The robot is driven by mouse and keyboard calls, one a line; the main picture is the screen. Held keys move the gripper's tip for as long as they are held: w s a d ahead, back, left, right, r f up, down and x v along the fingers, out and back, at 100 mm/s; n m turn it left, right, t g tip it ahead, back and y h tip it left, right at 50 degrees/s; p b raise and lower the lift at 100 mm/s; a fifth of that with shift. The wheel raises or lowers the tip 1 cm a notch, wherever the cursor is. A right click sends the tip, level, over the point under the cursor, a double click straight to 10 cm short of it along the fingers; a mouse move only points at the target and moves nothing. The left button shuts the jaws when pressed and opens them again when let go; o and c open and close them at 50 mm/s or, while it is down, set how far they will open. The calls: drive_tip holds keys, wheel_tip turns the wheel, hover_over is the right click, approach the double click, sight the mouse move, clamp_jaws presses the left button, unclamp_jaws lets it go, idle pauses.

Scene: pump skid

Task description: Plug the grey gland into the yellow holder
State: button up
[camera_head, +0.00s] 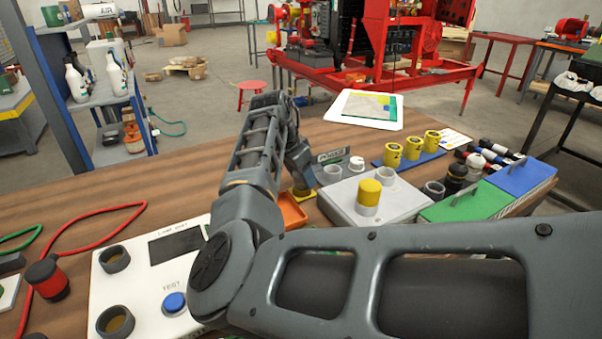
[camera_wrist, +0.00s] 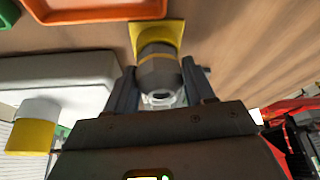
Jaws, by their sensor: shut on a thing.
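The grey gland (camera_wrist: 157,72), a short grey cylinder with a yellowish band, is between the fingers of my gripper (camera_wrist: 158,82) in the wrist view. My gripper is shut on it. The yellow holder (camera_wrist: 157,34), with a square base, is right at the gland's far end. The gland is lined up with it and seems to touch it; how deep it sits I cannot tell. In the head view my gripper (camera_head: 302,168) points down at the yellow holder (camera_head: 301,192), which my arm partly hides. The gland is not clear there.
An orange tray (camera_head: 291,213) lies close to the holder. A pale box (camera_head: 405,205) with a yellow-topped cylinder (camera_head: 368,194) stands to the right.

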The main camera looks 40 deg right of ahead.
drive_tip(key=shift+f, duration=0.1)
drive_tip(key=o, duration=1.3)
drive_tip(key=shift+c, duration=0.2)
drive_tip(key=v, duration=0.7)
drive_tip(key=shift+r, duration=0.4)
drive_tip(key=shift+a+r, duration=0.1)
drive_tip(key=shift+a, duration=0.05)
